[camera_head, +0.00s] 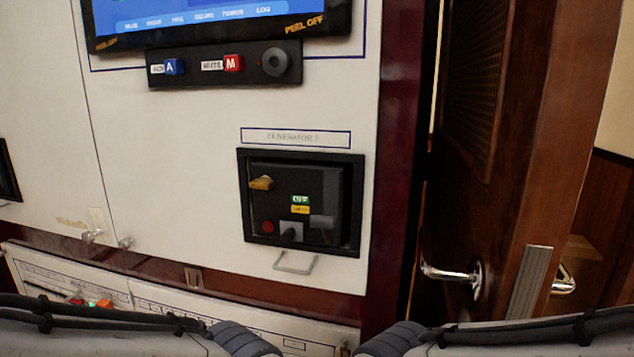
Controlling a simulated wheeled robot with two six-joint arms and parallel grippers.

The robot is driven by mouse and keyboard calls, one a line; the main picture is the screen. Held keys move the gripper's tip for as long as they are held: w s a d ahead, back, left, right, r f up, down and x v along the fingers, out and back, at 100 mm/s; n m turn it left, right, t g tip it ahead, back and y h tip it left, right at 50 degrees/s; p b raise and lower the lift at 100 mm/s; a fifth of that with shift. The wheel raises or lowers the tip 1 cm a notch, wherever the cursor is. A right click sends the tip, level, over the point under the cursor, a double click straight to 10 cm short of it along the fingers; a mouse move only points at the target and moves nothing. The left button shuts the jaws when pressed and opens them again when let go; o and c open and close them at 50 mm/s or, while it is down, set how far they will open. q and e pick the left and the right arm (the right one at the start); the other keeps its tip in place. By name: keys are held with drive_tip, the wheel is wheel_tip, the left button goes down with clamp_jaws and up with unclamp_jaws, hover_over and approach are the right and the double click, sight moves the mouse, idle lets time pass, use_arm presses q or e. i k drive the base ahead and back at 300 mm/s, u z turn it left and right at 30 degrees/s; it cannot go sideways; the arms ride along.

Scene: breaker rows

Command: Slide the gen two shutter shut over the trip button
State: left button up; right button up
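The generator unit is a black-framed breaker panel (243,205) on the cream wall, under a label plate (295,138) that seems to read "GENERATOR" with a blurred last character. A yellow handle (262,183) is at its upper left. Green and yellow indicators (300,204) sit mid-panel. A small red button (268,226) shows at the lower left. A grey square piece with a dark round part (291,231) is right of it, and another grey piece (321,221) is further right. I cannot tell which is the shutter or its position. Both my grippers are out of view.
A metal pull handle (295,263) juts out below the panel. Above are a screen (215,15) and a control strip (225,64) with blue and red buttons and a knob. A wooden door (505,150) with a metal lever (450,272) is at right. My arms cross the bottom edge.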

sight(291, 231)
drive_tip(key=u, duration=2.15)
drive_tip(key=k, duration=0.9)
drive_tip(key=z, duration=2)
